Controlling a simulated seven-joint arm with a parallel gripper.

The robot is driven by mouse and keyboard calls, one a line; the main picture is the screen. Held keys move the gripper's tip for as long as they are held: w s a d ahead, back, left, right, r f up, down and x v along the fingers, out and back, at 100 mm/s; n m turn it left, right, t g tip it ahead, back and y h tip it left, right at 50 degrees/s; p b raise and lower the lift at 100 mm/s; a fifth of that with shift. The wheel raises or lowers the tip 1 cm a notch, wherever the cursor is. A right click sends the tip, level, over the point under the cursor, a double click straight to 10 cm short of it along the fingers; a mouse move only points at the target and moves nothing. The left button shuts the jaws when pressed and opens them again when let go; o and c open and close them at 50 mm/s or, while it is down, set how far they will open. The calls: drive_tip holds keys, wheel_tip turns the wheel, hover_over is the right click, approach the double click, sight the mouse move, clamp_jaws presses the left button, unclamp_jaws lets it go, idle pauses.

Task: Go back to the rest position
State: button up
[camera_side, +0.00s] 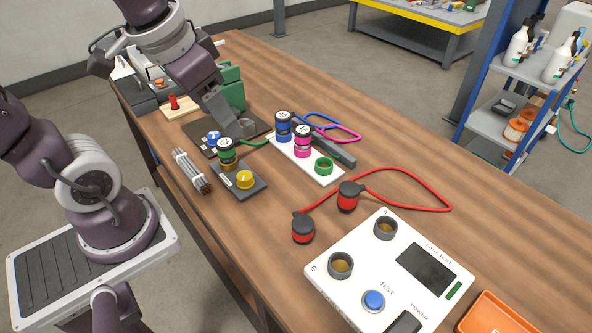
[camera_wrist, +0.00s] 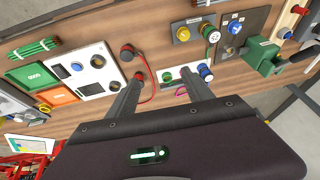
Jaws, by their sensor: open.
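My gripper (camera_side: 225,118) is above the far left part of the wooden bench in the side view, near a dark plate with a blue knob (camera_side: 213,137). In the wrist view its two fingers are apart, with nothing seen held between the fingertips (camera_wrist: 160,76). Past the fingers lie the white plate (camera_wrist: 172,74) and the red caps (camera_wrist: 127,52) on the bench. In the side view the fingertips are hard to make out against the dark plate.
A white tester (camera_side: 345,290) stands at the bench's near end, beside an orange tray (camera_side: 492,315). Red caps (camera_side: 347,198) on a red cord lie behind it. A green vise (camera_side: 232,88) stands close to my gripper. A rod bundle (camera_side: 190,172) lies at the left edge.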

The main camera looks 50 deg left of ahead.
drive_tip(key=s+d+r+t+h, duration=0.1)
drive_tip(key=s+d+r, duration=0.1)
drive_tip(key=s, duration=0.3)
drive_tip(key=shift+s+d+t, duration=0.3)
drive_tip(key=shift+s+d, duration=0.1)
drive_tip(key=shift+d, duration=0.2)
